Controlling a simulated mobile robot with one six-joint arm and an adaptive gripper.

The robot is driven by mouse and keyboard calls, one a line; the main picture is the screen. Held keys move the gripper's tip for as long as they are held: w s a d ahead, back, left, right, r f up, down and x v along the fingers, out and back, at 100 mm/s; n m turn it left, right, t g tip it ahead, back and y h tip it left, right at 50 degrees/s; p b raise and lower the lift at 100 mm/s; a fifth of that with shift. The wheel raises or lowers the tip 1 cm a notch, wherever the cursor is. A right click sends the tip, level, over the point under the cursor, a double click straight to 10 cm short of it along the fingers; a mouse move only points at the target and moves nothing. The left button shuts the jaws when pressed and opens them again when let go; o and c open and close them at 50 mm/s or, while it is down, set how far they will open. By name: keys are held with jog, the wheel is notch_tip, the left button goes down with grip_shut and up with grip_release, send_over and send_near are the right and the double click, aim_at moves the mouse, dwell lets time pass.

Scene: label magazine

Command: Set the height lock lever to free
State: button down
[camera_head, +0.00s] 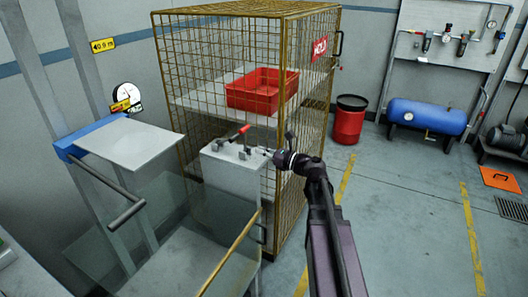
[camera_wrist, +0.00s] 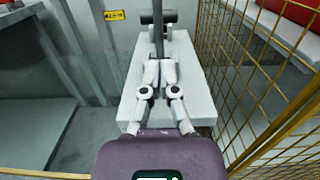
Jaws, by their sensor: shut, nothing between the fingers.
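A grey pedestal (camera_head: 230,175) stands in front of the wire cage, with small lever fittings on its top. One lever with a red grip (camera_head: 243,130) slants up to the right. My gripper (camera_head: 262,151) is at the right of the pedestal top. In the wrist view my gripper (camera_wrist: 160,65) is shut with nothing in it, over the pedestal top (camera_wrist: 185,100). A dark rod (camera_wrist: 158,30) with a crosswise cylinder lies just beyond the fingertips; contact is unclear.
The wire cage (camera_head: 178,85) rises close behind and right of the pedestal, with a red crate (camera_head: 285,92) inside. A blue-edged plate (camera_head: 130,142) and a glass panel (camera_head: 170,215) stand left. Open floor (camera_head: 400,220) lies right, beyond my arm.

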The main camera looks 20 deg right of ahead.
aim_at(236, 137)
jog(key=shift+x, duration=3.75)
jog(key=shift+r+p, duration=0.15)
jog(key=shift+p, duration=0.2)
jog(key=r+p, duration=0.1)
jog(key=p, duration=0.1)
jog(key=r+p, duration=0.1)
jog(key=p, duration=0.1)
jog(key=shift+w+a+g+h, duration=0.2)
jog(key=shift+w+g+h, duration=0.05)
jog(key=shift+g+h, duration=0.15)
jog(key=shift+w+a+r+p, duration=0.2)
jog(key=shift+r+p, duration=0.45)
jog(key=shift+p, duration=0.1)
jog(key=shift+w+a+r, duration=0.15)
jog(key=shift+a+r, duration=0.05)
jog(key=shift+f, duration=0.15)
